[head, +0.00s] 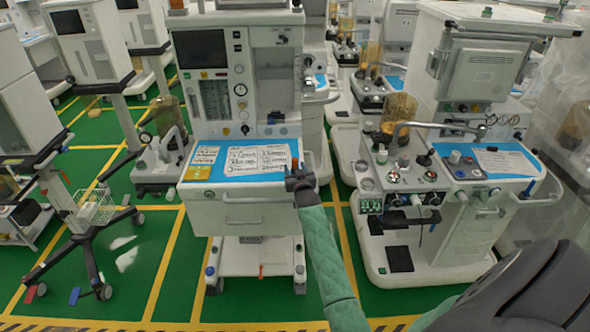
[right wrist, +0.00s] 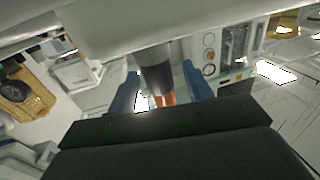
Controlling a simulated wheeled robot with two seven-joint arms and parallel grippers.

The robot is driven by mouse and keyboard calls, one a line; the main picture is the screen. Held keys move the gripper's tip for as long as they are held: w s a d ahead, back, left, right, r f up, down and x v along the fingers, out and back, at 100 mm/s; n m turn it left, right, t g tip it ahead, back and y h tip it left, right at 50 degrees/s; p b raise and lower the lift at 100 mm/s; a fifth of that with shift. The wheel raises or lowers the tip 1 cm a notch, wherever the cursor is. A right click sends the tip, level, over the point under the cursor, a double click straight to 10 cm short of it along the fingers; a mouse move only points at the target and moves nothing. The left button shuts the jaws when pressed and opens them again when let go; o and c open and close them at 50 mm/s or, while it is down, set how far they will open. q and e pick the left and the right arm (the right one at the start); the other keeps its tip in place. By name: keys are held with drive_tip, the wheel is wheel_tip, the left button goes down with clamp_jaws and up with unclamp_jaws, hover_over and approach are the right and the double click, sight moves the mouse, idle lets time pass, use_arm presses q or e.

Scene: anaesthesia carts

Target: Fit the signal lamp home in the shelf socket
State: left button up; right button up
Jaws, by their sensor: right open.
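My right gripper (head: 297,172) is at the right front corner of the middle cart's worktop. Its blue fingers (right wrist: 160,92) stand apart in the right wrist view. Between them is a dark grey cylinder (right wrist: 154,72) with an orange part (right wrist: 168,98), which looks like the signal lamp. A gap shows on each side of it, so the fingers are around it but not closed on it. In the head view a small orange spot (head: 295,163) shows just above the gripper. The shelf socket cannot be made out, and how deep the lamp sits is hidden. My left gripper is out of view.
The middle cart has a blue worktop mat with papers (head: 255,160) and a drawer (head: 250,208) below. A second cart (head: 465,200) stands to the right, and a wheeled stand (head: 75,215) to the left. Green floor is free between them.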

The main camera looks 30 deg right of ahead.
drive_tip(key=shift+w, duration=0.15)
drive_tip(key=c, duration=1)
drive_tip(key=shift+r, duration=0.2)
